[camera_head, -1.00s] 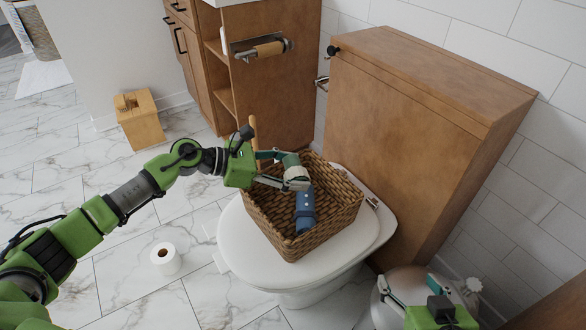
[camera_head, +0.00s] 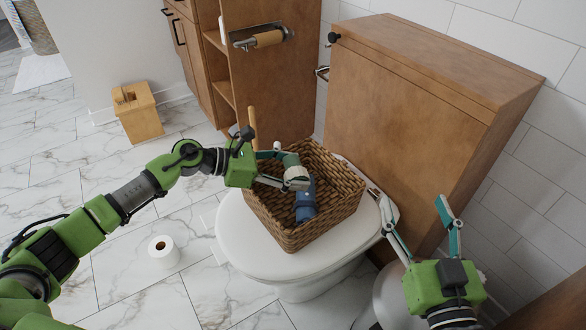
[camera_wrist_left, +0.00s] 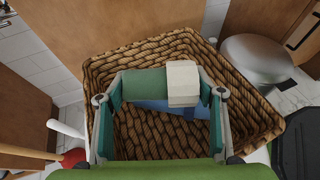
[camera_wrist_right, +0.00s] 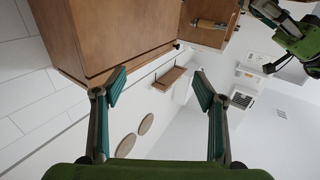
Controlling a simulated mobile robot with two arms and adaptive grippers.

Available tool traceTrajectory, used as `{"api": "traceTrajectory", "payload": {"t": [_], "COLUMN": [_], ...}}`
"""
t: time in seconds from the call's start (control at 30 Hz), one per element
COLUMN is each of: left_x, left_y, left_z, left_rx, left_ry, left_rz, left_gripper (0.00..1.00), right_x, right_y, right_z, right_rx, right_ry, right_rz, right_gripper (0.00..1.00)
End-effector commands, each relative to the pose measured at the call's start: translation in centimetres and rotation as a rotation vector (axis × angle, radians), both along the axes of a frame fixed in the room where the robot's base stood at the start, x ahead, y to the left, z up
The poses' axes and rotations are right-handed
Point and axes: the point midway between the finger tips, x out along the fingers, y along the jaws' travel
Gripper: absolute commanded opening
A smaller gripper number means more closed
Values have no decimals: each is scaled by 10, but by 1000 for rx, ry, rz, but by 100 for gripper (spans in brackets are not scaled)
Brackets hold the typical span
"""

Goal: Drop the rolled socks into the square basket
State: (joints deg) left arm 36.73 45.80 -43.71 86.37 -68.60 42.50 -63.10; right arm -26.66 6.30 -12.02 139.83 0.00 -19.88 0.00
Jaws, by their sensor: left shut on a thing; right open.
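The square wicker basket (camera_head: 280,231) stands on the closed white toilet lid. My left gripper (camera_head: 283,174) is over the basket and shut on rolled socks (camera_head: 293,163), green with a cream band. In the left wrist view the rolled socks (camera_wrist_left: 145,84) lie between the two fingers, with the basket (camera_wrist_left: 265,120) around and below. A blue rolled item (camera_head: 306,203) lies inside the basket, partly hidden under the held socks. My right gripper (camera_head: 420,213) is open and empty, right of the toilet in front of the wooden cabinet; its fingers (camera_wrist_right: 158,92) are spread.
The toilet lid (camera_head: 245,245) has bare room around the basket. A wooden cabinet (camera_head: 405,120) stands close behind it. A toilet paper roll (camera_head: 163,251) and a wooden box (camera_head: 138,115) stand on the floor. A rounded metal bin (camera_head: 390,300) is by my right arm.

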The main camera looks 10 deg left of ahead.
Motion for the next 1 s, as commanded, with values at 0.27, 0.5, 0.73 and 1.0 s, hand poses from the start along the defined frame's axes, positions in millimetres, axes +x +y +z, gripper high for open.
{"api": "traceTrajectory", "payload": {"t": [0.27,0.5,0.73,1.0], "left_x": [0,0,0,0], "left_y": [0,0,0,0], "left_z": [-8,-9,-9,-9], "left_rx": [0,-1,-1,0], "left_ry": [1,0,0,1], "left_rz": [0,0,0,0], "left_gripper": [41,41,77,81], "right_x": [-2,-2,-2,-2], "right_y": [3,4,4,3], "right_z": [26,32,32,32], "right_rx": [32,39,39,39], "right_ry": [-122,-148,-147,-147], "right_rz": [7,9,9,9], "right_gripper": [65,65,65,65]}}
